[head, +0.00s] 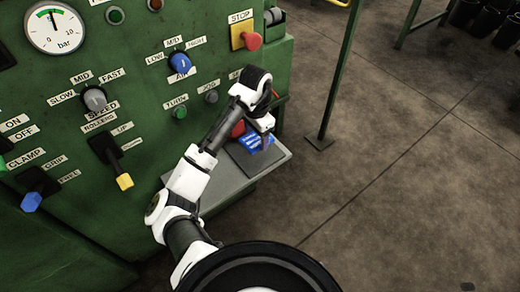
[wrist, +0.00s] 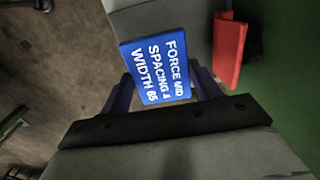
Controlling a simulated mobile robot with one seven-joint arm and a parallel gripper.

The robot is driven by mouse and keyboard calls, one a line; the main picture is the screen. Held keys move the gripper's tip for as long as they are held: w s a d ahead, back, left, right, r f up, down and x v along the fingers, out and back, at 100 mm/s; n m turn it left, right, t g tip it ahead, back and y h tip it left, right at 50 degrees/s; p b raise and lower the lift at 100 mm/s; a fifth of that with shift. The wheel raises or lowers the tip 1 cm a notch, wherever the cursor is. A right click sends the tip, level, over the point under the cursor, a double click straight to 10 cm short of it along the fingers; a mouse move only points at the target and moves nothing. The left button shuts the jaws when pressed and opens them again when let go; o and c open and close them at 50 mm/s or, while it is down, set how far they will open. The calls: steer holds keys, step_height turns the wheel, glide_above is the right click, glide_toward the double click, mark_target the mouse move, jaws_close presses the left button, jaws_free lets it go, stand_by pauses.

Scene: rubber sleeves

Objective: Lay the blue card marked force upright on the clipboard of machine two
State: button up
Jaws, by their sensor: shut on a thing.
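The blue card (head: 251,143) is between the fingers of my gripper (head: 264,141) in the head view. In the wrist view the card (wrist: 155,68) shows white print reading FORCE MID, SPACING 4, WIDTH 65, with the lines running steeply down the picture. My gripper (wrist: 163,88) is shut on it, a dark finger at each side. A dark flat board (head: 250,164), which looks like the clipboard, lies on the grey shelf (head: 213,194) of the green machine, below the card in the head view. I cannot tell whether the card touches it.
A red object (head: 238,129) is beside the card against the machine; it also shows in the wrist view (wrist: 229,50). The machine's front (head: 130,180) carries knobs, levers and a red stop button (head: 252,41). A green post (head: 335,90) stands to the right, with open floor around it.

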mark_target(257, 147)
steer(key=shift+f, duration=2.85)
steer(key=shift+f, duration=0.15)
steer(key=o, duration=1)
step_height(257, 147, up, 12)
steer(key=shift+r+p, duration=0.2)
steer(key=shift+p, duration=0.6)
